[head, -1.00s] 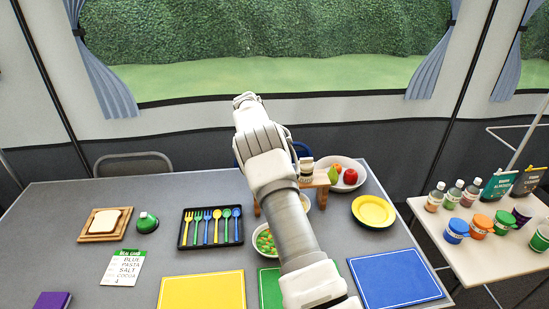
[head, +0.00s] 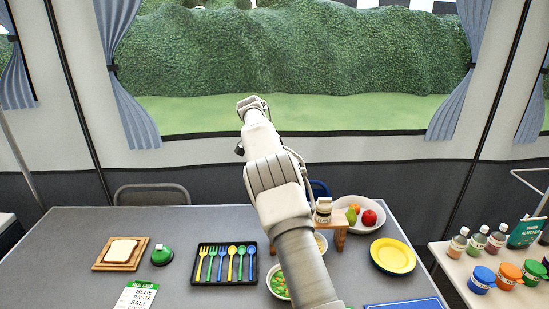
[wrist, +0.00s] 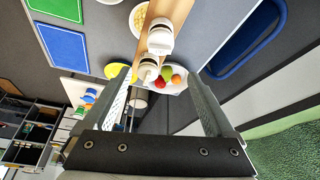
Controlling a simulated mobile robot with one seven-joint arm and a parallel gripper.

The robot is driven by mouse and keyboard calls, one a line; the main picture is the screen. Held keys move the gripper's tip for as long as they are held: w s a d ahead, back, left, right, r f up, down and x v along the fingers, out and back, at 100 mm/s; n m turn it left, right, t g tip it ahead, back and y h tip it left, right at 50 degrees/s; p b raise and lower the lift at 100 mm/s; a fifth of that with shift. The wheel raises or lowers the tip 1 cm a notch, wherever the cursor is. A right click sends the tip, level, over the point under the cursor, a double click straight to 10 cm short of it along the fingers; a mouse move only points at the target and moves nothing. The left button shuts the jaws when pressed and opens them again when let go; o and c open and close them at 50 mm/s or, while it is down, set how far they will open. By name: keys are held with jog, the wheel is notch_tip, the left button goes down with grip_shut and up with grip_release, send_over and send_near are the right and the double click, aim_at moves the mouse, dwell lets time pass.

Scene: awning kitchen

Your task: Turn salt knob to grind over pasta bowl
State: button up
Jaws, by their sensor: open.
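Two white grinders with dark bands, one (wrist: 160,37) and another (wrist: 148,68), stand on a wooden stand (wrist: 184,12) in the wrist view. I cannot tell which one is salt. In the head view one grinder (head: 323,212) shows on the stand (head: 341,231), just right of my arm. A pale bowl, apparently pasta, (head: 321,243) is partly hidden by my arm below the stand; the wrist view shows it (wrist: 137,19) beside the stand. My gripper (wrist: 165,80) is open and empty, with the grinders beyond its fingers and not between them.
A fruit bowl (head: 373,228) and a yellow plate (head: 393,257) lie right of the stand. A peas-and-carrots bowl (head: 279,287) sits by my arm. A cutlery tray (head: 223,279), a green bell-shaped item (head: 161,255) and bread on a board (head: 98,266) are left. A side table (head: 470,262) holds bottles.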

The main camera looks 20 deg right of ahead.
jog(key=p+v, duration=0.1)
jog(key=v, duration=0.4)
jog(key=shift+a+r, duration=0.1)
jog(key=shift+r, duration=0.15)
jog(key=s+a+r+n+t+y, duration=0.35)
jog(key=s+r+n, duration=0.45)
jog(key=s+r, duration=0.95)
jog(key=s+a+f+n, duration=0.3)
jog(key=s, duration=0.6)
jog(key=s+a+f+n+t, duration=0.1)
jog(key=s+a+f+n, duration=0.1)
jog(key=s, duration=0.6)
jog(key=s+a+f+n+t, duration=0.1)
jog(key=s+a+f+n, duration=0.2)
jog(key=s, duration=0.6)
jog(key=shift+s+a+f+n+y, duration=0.4)
jog(key=shift+f+n, duration=0.4)
jog(key=shift+n, duration=0.3)
jog(key=shift+d, duration=0.15)
